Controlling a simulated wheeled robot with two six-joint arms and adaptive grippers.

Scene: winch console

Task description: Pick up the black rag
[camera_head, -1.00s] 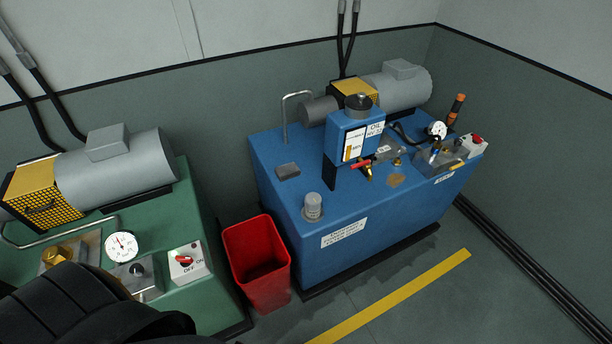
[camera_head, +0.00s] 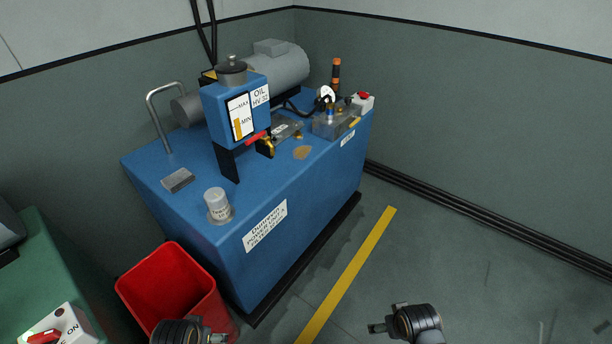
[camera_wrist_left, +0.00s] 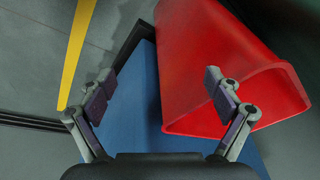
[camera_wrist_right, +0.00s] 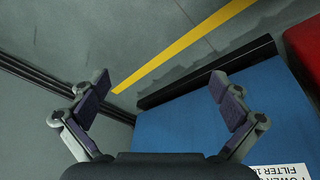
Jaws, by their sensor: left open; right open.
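I cannot clearly make out a black rag in any view. A small dark grey flat piece (camera_head: 178,180) lies on top of the blue power unit (camera_head: 290,225), near its left end; I cannot tell whether it is cloth. My left gripper is open and empty in the left wrist view (camera_wrist_left: 160,80), with the red bin and the blue unit's side beyond it. My right gripper is open and empty in the right wrist view (camera_wrist_right: 159,82), over the floor and the blue unit's side. In the head view both arms show only at the bottom edge, apart from the grey piece.
A red bin (camera_head: 170,285) stands between the green unit (camera_head: 50,265) and the blue one. The blue top carries a clear-capped filler (camera_head: 218,205), a bent pipe (camera_head: 158,115), an oil reservoir (camera_head: 238,115) and a tan patch (camera_head: 302,152). Floor at right is clear past the yellow line (camera_head: 350,270).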

